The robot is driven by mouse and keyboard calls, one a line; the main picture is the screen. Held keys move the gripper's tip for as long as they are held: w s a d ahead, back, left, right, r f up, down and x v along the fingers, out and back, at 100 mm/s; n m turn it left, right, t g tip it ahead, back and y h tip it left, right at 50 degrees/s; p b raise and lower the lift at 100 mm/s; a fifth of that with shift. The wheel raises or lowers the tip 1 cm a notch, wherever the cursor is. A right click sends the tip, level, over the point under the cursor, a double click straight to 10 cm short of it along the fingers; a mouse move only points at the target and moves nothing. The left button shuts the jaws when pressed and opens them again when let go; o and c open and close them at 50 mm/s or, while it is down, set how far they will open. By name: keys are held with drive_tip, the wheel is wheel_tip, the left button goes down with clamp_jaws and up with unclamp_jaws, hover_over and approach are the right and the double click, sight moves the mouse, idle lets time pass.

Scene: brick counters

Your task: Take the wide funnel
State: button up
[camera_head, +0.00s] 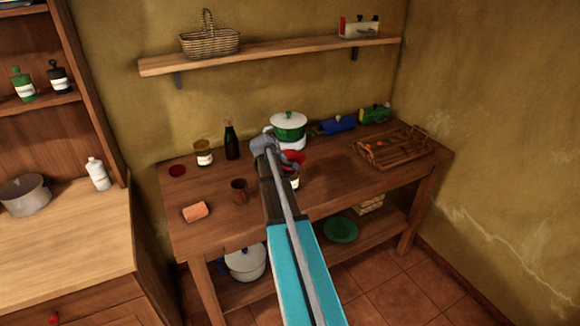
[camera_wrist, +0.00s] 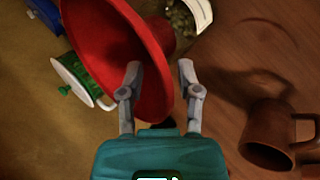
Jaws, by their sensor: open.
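The wide funnel is red, with a broad cone and a narrower neck. It fills the upper middle of the wrist view (camera_wrist: 115,45). In the head view only part of the red funnel (camera_head: 294,157) shows, beside and partly behind my gripper (camera_head: 266,147). My gripper (camera_wrist: 160,72) is open in the wrist view. The funnel's rim shows between and behind the two fingertips, very close to them. I cannot tell whether they touch it. Nothing is visibly gripped.
A green-and-white pot (camera_head: 288,125) stands behind the funnel. A labelled jar (camera_wrist: 192,14) is beside the funnel's neck. A brown mug (camera_head: 239,190) stands to the left, with an orange block (camera_head: 196,212) beyond it. A wooden tray (camera_head: 405,157) lies to the right.

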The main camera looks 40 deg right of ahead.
drive_tip(key=shift+c, duration=0.2)
idle(0.3)
clamp_jaws()
